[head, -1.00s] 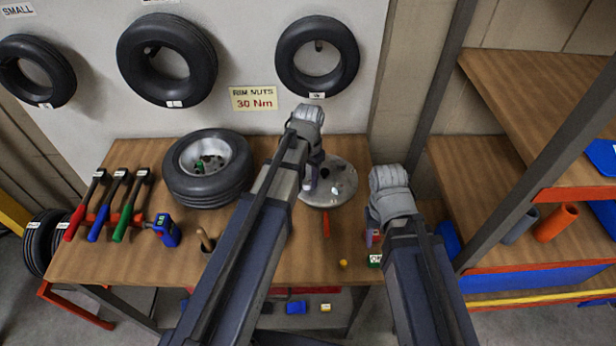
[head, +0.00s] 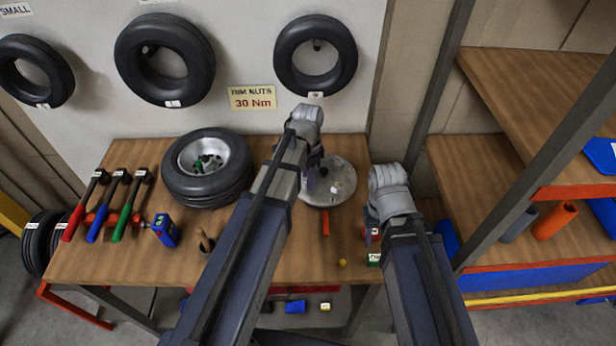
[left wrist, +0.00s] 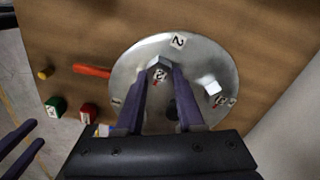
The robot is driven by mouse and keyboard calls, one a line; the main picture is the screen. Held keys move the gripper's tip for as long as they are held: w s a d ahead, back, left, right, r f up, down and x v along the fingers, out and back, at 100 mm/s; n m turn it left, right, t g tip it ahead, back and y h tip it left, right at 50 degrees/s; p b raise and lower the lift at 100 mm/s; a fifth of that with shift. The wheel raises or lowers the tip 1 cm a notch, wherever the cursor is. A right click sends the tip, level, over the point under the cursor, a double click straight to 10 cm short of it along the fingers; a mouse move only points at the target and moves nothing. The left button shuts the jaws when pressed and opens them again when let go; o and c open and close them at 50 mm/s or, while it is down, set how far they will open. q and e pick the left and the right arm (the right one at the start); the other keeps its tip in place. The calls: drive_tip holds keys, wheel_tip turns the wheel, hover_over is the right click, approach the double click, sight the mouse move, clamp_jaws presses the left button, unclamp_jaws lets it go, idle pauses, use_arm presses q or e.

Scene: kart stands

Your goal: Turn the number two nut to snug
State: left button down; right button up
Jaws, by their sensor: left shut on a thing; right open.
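A round metal plate (left wrist: 200,60) lies on the bench; it also shows in the head view (head: 345,190). A "2" tag (left wrist: 178,41) is on its rim. A grey hex nut (left wrist: 159,63) sits close to that tag. My left gripper (left wrist: 159,76) is shut on this nut, its two purple fingers on either side. A small tag shows between the fingers. Another pale nut (left wrist: 211,85) stands to the right with a tag beside it. My right gripper (head: 373,218) is open and empty right of the plate, above the bench; its fingers also show at the lower left of the left wrist view.
A red-orange rod (left wrist: 92,71), a yellow knob (left wrist: 45,73), a green block (left wrist: 55,106) and a red block (left wrist: 88,112) lie near the plate. A tyre on a rim (head: 207,185), hammers and a blue device (head: 165,230) stand left. Shelving (head: 480,190) borders the right.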

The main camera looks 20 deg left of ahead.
idle(0.4)
use_arm(q)
drive_tip(key=c, duration=0.5)
unclamp_jaws()
drive_tip(key=shift+r, duration=0.1)
use_arm(e)
drive_tip(key=shift+r, duration=0.1)
use_arm(q)
wheel_tip(320, 180, up, 8)
drive_tip(key=p, duration=0.8)
drive_tip(key=shift+f, duration=0.2)
use_arm(e)
wheel_tip(320, 180, up, 8)
drive_tip(key=shift+f, duration=0.2)
use_arm(q)
drive_tip(key=shift+s, duration=0.1)
